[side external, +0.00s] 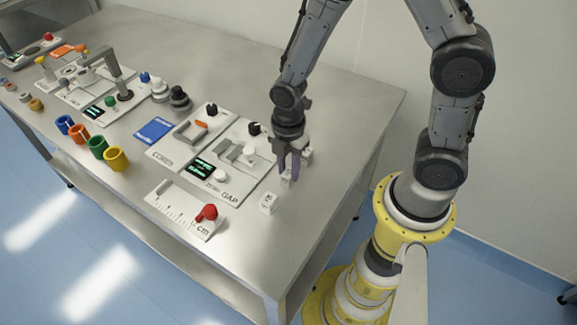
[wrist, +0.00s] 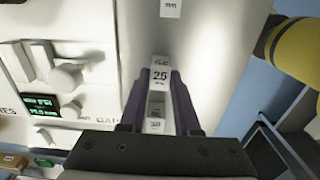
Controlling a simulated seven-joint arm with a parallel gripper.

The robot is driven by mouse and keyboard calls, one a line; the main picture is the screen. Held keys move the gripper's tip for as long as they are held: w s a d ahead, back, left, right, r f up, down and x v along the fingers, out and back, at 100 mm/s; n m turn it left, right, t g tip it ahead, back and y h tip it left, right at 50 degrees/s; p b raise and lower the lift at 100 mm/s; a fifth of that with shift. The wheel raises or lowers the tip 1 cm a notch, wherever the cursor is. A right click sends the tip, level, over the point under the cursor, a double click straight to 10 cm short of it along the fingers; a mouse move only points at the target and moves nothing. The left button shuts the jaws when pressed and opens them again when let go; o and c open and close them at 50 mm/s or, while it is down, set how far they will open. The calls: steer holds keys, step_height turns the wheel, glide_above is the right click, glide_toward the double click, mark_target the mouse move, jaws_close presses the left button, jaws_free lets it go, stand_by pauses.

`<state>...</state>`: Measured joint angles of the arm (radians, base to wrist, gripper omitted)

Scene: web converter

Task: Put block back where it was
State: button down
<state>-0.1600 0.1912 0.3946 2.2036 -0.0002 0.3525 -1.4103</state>
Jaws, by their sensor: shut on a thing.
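My gripper (wrist: 160,88) has dark purple fingers. In the wrist view they are closed on the sides of a small white block (wrist: 160,77) marked 25, near the fingertips. In the side view my gripper (side external: 290,168) points down over the right part of the table, and the held block (side external: 286,181) is partly hidden by the fingers. I cannot tell whether it touches the table. A second white block (wrist: 155,119) shows between the fingers, behind the held one.
The GAP board (side external: 232,190) with a display and knobs lies left of my gripper. A ruler plate (side external: 180,213) with a red knob lies at the front. Coloured rings (side external: 97,146), a blue pad (side external: 153,130) and other devices stand farther left. Bare table lies right of the blocks.

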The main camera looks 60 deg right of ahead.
mark_target(288, 172)
steer(key=c, duration=0.6)
jaws_free()
step_height(288, 172, up, 12)
steer(key=s+d+r+m+t, duration=0.1)
steer(key=s+r+m+t, duration=0.1)
steer(key=m, duration=0.4)
steer(key=s+d+r+m+t, duration=0.1)
steer(key=s+d+r+m, duration=0.1)
steer(key=s+r+m, duration=0.3)
steer(key=s+d+r+m+t, duration=0.1)
steer(key=s+r+m+t, duration=0.1)
steer(key=s+r+m, duration=0.2)
steer(key=shift+s+d+r+m+t, duration=0.15)
steer(key=shift+s+m, duration=0.15)
steer(key=shift+m, duration=0.45)
steer(key=shift+s+d+r+m+t, duration=0.15)
steer(key=shift+s+m, duration=0.1)
steer(key=shift+m, duration=0.5)
